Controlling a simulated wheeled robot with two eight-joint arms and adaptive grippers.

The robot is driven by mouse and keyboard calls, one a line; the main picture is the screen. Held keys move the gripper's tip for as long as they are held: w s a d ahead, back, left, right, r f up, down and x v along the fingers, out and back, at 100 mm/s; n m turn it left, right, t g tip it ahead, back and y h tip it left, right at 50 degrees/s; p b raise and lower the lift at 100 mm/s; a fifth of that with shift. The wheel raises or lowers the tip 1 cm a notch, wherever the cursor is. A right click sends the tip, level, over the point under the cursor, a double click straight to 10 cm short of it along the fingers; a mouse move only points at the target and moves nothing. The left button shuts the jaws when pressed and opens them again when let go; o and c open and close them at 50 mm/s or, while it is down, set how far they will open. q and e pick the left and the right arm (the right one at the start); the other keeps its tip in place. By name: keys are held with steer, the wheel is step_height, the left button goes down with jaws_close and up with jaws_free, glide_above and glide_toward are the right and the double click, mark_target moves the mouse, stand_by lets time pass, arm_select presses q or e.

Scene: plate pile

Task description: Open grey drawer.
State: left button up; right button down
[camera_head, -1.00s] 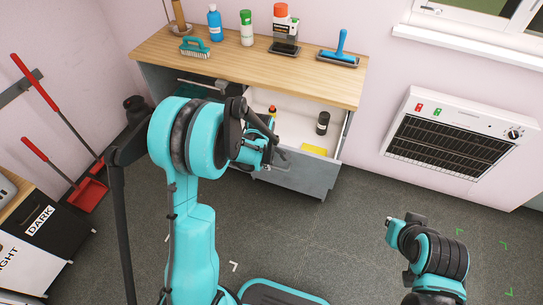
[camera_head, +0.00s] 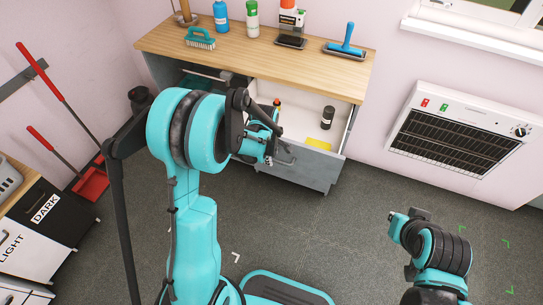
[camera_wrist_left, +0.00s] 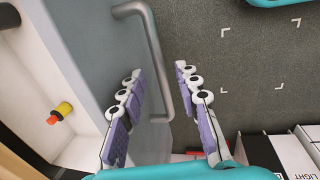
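The grey drawer (camera_head: 315,172) stands open below the wooden worktop, with its white inside showing. Its grey bar handle (camera_wrist_left: 153,50) is on the front; part of it also shows in the head view beside my left gripper (camera_head: 274,150). In the left wrist view my left gripper (camera_wrist_left: 158,72) has its two purple-padded fingers spread apart. The lower part of the handle shows in the gap between them, and neither finger visibly closes on it. My right arm is at the lower right of the head view, away from the drawer; its fingers do not show.
The drawer holds a black jar (camera_head: 328,117), a yellow item (camera_head: 318,144) and a red-topped bottle. The worktop (camera_head: 260,68) carries bottles, a brush and a blue-handled tool. A heater (camera_head: 455,140) hangs at right. Bins (camera_head: 45,225) stand at left. The floor in front is clear.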

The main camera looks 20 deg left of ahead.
arm_select(q)
step_height(320, 180, up, 11)
steer(key=s, duration=0.2)
steer(key=shift+s, duration=0.15)
stand_by(0.3)
steer(key=s+d+r+m+t, duration=0.1)
steer(key=s+r+m+t, duration=0.1)
steer(key=s+m, duration=0.6)
steer(key=s+d+r+m+t, duration=0.2)
steer(key=s+r+m, duration=0.3)
steer(key=s+m, duration=0.4)
steer(key=shift+s+d+m+t, duration=0.15)
steer(key=shift+d+m+t, duration=0.15)
steer(key=shift+t, duration=0.2)
